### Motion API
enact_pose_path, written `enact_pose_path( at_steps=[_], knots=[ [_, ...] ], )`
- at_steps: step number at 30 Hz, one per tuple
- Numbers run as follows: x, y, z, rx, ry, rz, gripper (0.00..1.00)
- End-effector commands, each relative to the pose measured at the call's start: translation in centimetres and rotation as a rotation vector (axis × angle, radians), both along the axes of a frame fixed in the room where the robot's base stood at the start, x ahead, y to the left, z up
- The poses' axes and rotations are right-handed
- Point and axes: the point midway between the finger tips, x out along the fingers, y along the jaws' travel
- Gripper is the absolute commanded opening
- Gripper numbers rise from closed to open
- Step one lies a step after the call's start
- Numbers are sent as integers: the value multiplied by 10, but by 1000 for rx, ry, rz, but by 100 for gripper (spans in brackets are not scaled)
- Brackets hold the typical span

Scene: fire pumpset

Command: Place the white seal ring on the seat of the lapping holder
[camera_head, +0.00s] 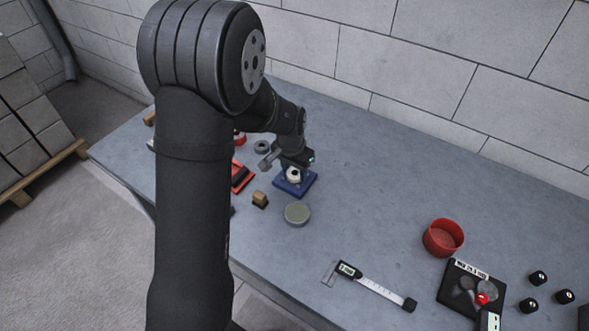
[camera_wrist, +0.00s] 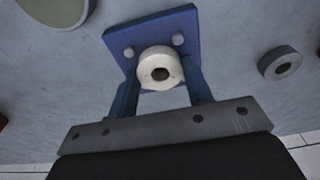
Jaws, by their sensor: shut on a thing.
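The white seal ring (camera_head: 294,174) is a thick pale ring with a dark hole; it also shows in the wrist view (camera_wrist: 149,67). My gripper (camera_wrist: 162,80) is shut on it, with one finger at each side. In the head view my gripper (camera_head: 293,165) is at the blue lapping holder (camera_head: 305,187). In the wrist view the holder (camera_wrist: 150,27) is a square blue plate with two grey round-topped posts, and the ring overlaps its near part, covering the seat. I cannot tell whether the ring touches the seat.
A grey ring (camera_wrist: 281,63) lies on the bench right of the holder in the wrist view. A round grey disc (camera_head: 297,213), a small brown block (camera_head: 260,199) and a red-and-black item (camera_head: 241,176) lie nearby. A caliper (camera_head: 371,287) and red bowl (camera_head: 443,238) are farther right.

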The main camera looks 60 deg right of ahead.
Motion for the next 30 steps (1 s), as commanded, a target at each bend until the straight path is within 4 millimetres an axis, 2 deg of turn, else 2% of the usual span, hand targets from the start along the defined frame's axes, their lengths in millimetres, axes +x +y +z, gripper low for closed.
enact_pose_path(
  at_steps=[2, 3, 5, 6, 17, 22, 30],
  knots=[
    [0, 0, -3, 1, 0, 0, 22],
    [0, 0, -2, 1, 0, 0, 54],
    [0, 0, -2, 1, 0, 0, 65],
    [0, 0, -2, 1, 0, 0, 68],
    [0, 0, 4, 0, 0, 0, 68],
    [0, 3, 30, -2, -1, 0, 68],
    [0, 10, 87, -3, -1, 0, 68]
  ],
)
